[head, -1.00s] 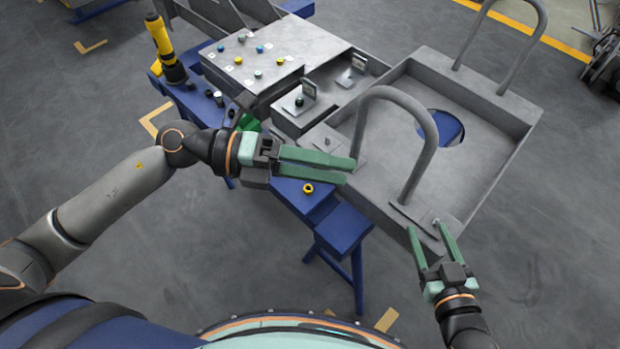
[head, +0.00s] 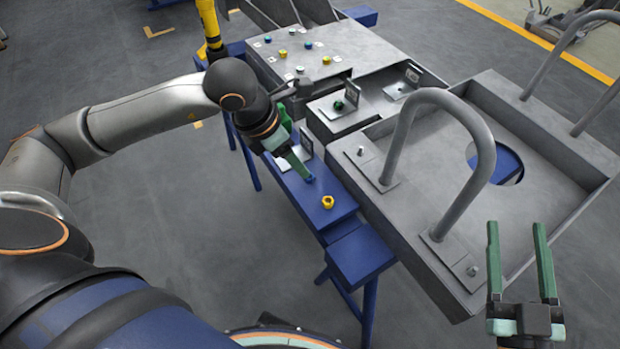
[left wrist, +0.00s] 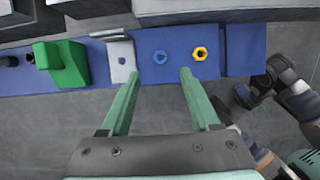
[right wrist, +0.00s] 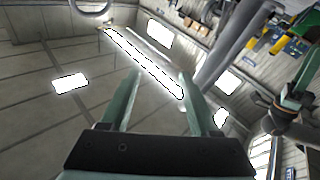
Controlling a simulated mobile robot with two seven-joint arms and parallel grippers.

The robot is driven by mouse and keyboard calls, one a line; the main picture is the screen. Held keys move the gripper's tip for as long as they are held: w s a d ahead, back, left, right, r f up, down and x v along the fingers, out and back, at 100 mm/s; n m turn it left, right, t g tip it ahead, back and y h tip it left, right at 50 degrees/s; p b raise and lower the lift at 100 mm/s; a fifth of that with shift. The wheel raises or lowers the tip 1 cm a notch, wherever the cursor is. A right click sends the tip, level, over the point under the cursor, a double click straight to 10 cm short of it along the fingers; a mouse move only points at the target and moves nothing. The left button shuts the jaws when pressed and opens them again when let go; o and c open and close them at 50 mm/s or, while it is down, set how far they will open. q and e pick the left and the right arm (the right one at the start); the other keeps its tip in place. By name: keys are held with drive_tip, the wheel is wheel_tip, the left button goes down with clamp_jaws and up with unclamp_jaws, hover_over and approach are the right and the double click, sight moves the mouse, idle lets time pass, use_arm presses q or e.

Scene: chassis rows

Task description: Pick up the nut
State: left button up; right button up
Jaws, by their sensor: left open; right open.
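A yellow nut (head: 327,201) lies on the blue bench strip in the head view. A blue nut (left wrist: 160,56) lies left of the yellow nut (left wrist: 200,53) in the left wrist view. In the head view my left gripper (head: 303,170) hides part of the bench near the blue nut. My right gripper (head: 517,228) is open and empty, raised at the right by the chassis.
A grey chassis tray (head: 400,225) with tall curved handles stands right of the bench (head: 338,212). A metal bracket (left wrist: 122,60) and a green block (left wrist: 66,64) sit left of the nuts. A panel (head: 345,42) with several coloured nuts stands behind.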

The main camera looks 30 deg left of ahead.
use_arm(q)
drive_tip(key=b+x, duration=0.1)
drive_tip(key=x, duration=0.5)
drive_tip(key=shift+w+d+f, duration=0.1)
drive_tip(key=shift+d+f, duration=0.05)
drive_tip(key=shift+f, duration=0.05)
drive_tip(key=shift+w+f, duration=0.1)
drive_tip(key=shift+f, duration=0.15)
clamp_jaws()
use_arm(e)
wheel_tip(320, 180, up, 8)
drive_tip(key=s+n+t+y, duration=0.2)
drive_tip(key=y, duration=0.1)
drive_tip(key=shift+s+a+n+t+y, duration=0.3)
drive_tip(key=shift+s+a+n+t, duration=0.05)
drive_tip(key=shift+s+n+t, duration=0.05)
